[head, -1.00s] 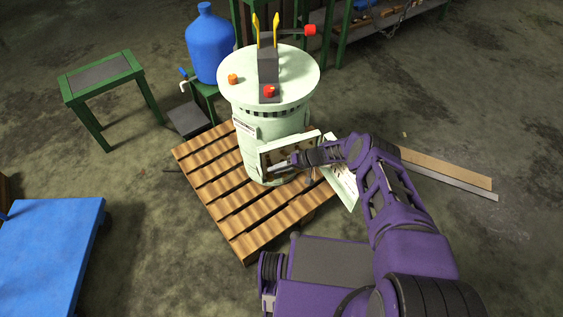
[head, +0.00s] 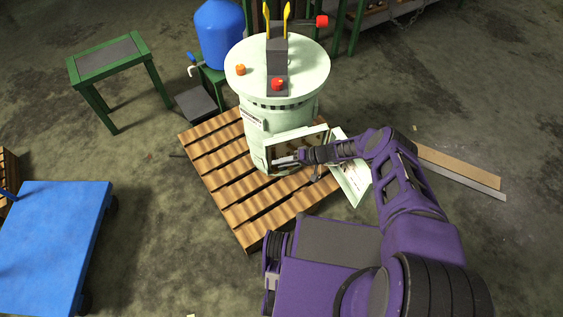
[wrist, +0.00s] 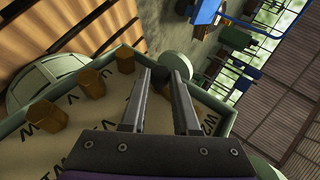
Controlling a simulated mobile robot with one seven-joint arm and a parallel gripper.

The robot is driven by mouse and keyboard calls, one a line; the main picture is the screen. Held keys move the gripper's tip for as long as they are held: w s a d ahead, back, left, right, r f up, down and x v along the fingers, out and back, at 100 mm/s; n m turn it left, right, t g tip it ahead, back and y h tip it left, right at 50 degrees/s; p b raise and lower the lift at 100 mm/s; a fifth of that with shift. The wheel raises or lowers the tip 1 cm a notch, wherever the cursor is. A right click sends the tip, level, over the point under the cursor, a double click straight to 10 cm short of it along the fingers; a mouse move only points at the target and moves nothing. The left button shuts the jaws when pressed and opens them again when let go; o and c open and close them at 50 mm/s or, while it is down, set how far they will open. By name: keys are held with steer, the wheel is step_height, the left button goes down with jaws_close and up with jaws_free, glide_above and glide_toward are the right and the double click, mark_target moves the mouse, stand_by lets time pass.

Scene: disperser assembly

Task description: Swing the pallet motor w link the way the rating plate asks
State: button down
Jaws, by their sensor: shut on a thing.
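The pale green motor (head: 284,125) stands upright on the wooden pallet (head: 215,160). Its open terminal box (head: 320,135) faces me. A white rating plate (head: 252,120) on its side is too small to read. My gripper (head: 282,161) reaches into the box from the right. In the wrist view my gripper (wrist: 158,75) has both fingers over the lettered terminal board (wrist: 90,120), with a narrow gap between them. It is shut on the W link, which the fingers mostly hide. Brass-coloured terminals (wrist: 92,82) stand to the left of the fingers.
A pale open cover (head: 352,178) with printed markings is right of the box. A green table (head: 110,60) and a blue bottle (head: 219,35) stand behind the pallet. A blue cart (head: 50,240) is at left. Floor between cart and pallet is mostly clear.

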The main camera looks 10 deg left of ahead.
steer(key=c, duration=0.6)
jaws_free()
steer(key=shift+s+a, duration=0.1)
steer(key=shift+c, duration=0.2)
steer(key=p+v, duration=0.1)
steer(key=v, duration=1.6)
steer(key=shift+p, duration=0.35)
steer(key=shift+r, duration=0.1)
